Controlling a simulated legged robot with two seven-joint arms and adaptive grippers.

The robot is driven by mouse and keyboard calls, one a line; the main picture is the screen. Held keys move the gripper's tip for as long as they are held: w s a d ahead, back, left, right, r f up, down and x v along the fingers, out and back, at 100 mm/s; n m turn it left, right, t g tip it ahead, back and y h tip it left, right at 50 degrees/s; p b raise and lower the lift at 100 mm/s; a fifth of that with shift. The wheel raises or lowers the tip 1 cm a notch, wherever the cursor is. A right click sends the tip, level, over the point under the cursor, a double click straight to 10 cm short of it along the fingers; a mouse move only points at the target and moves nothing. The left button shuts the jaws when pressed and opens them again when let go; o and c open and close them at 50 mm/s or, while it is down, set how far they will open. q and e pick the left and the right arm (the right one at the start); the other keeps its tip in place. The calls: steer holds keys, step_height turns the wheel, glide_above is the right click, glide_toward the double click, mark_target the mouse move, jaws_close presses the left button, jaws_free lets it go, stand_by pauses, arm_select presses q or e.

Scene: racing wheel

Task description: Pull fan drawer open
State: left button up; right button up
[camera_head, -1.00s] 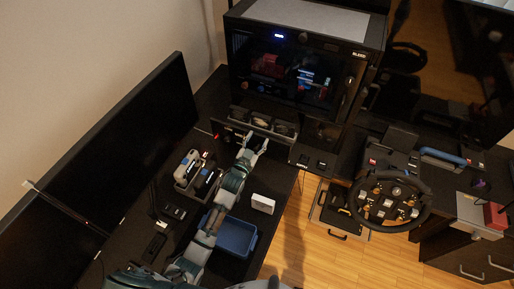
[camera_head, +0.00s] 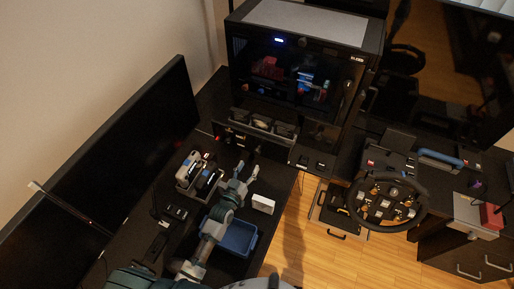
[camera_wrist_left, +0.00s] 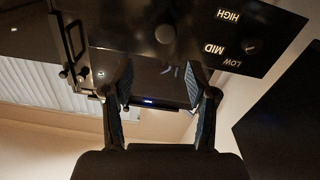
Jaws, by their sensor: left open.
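A black front panel (camera_head: 236,136) stands below the printer-like machine, with an open tray (camera_head: 264,122) of dark round items behind it, probably the fan drawer. I cannot tell how far it is pulled out. In the left wrist view a dark panel (camera_wrist_left: 190,30) shows upside down, with a knob marked HIGH, MID, LOW and a bar handle (camera_wrist_left: 68,45) at the left. My left gripper (camera_head: 247,169) is open and empty in front of the panel, apart from it. Its two fingers (camera_wrist_left: 160,88) are spread in the wrist view. My right gripper is not in view.
The black machine (camera_head: 300,65) stands behind. A grey bin (camera_head: 197,174) of small items is left of my gripper; a white box (camera_head: 263,204) and blue tray (camera_head: 240,238) lie right and below. A monitor (camera_head: 110,160) borders the left. A steering wheel (camera_head: 388,203) is at the right.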

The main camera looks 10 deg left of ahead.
mark_target(256, 153)
arm_select(q)
steer(key=shift+n, duration=0.5)
steer(key=x, duration=0.3)
steer(key=f+x, duration=0.1)
steer(key=x, duration=0.6)
steer(key=shift+w+a+f, duration=0.1)
steer(key=shift+a+f, duration=0.05)
steer(key=shift+a, duration=0.1)
jaws_close()
